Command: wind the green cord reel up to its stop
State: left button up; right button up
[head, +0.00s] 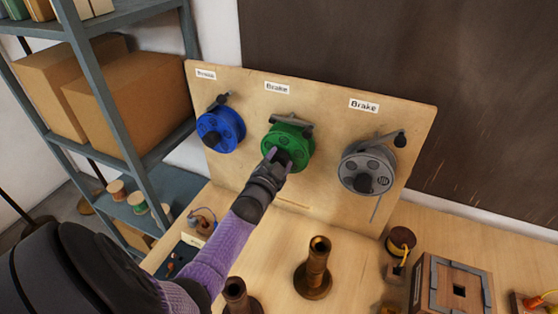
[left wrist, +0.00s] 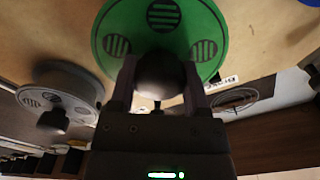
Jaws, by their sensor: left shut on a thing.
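The green cord reel (head: 290,143) is mounted in the middle of an upright wooden board, under a "Brake" label (head: 277,88). A dark brake lever (head: 290,123) lies over its top. My left gripper (head: 280,158) reaches up to the front of the reel and is shut on its dark round knob. The left wrist view shows the knob (left wrist: 161,75) between the two fingers, with the green reel face (left wrist: 115,30) behind it. The gripper hides part of the reel in the head view. My right gripper is not in view.
A blue reel (head: 221,130) hangs left of the green one and a grey reel (head: 366,167) with a hanging cord hangs right. A shelf with cartons (head: 135,100) is at left.

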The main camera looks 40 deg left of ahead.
pick_arm(q)
jog(key=o, duration=1.3)
jog(key=p+v, duration=0.1)
jog(key=v, duration=0.9)
